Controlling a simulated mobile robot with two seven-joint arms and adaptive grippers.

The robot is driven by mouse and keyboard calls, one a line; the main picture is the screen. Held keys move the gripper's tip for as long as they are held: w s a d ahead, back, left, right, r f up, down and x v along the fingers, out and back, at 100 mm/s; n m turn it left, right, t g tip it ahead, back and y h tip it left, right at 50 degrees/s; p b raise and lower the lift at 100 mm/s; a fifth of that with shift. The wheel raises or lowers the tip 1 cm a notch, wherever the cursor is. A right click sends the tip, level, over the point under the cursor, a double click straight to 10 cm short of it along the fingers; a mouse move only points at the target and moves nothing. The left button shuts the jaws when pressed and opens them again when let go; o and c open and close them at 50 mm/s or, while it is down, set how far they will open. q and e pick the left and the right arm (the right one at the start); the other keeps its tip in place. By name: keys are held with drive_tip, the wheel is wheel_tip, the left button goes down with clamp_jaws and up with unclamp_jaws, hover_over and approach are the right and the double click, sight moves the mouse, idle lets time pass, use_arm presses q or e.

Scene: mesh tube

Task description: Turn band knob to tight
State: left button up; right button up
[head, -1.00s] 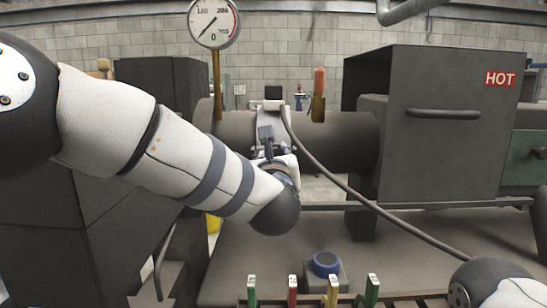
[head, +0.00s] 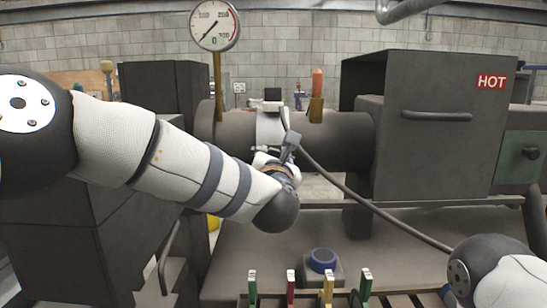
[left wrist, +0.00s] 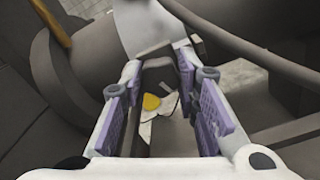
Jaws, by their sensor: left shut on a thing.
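A light metal band (head: 270,128) wraps the dark horizontal tube (head: 340,140), and it also shows at the top of the left wrist view (left wrist: 142,25). My left gripper (head: 276,158) is at the band's lower front. In the left wrist view, its purple-padded fingers (left wrist: 160,80) are shut on the dark band knob (left wrist: 157,70). A yellow and pale patch (left wrist: 152,102) shows just below the knob. In the head view, my own wrist hides most of the knob. My right gripper is not in view.
A dark box with a HOT sign (head: 440,125) stands right of the tube. A dial gauge (head: 214,26) rises at the tube's left. A dark hose (head: 370,203) runs from the band to the lower right. Several coloured levers and a blue button (head: 322,260) are in front.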

use_arm(q)
drive_tip(key=shift+f, duration=0.1)
idle(0.5)
drive_tip(key=o, duration=1.2)
drive_tip(key=shift+c, duration=0.2)
drive_tip(key=shift+s, duration=0.1)
drive_tip(key=s, duration=1.2)
drive_tip(key=shift+w+a, duration=0.1)
drive_tip(key=shift+w, duration=0.05)
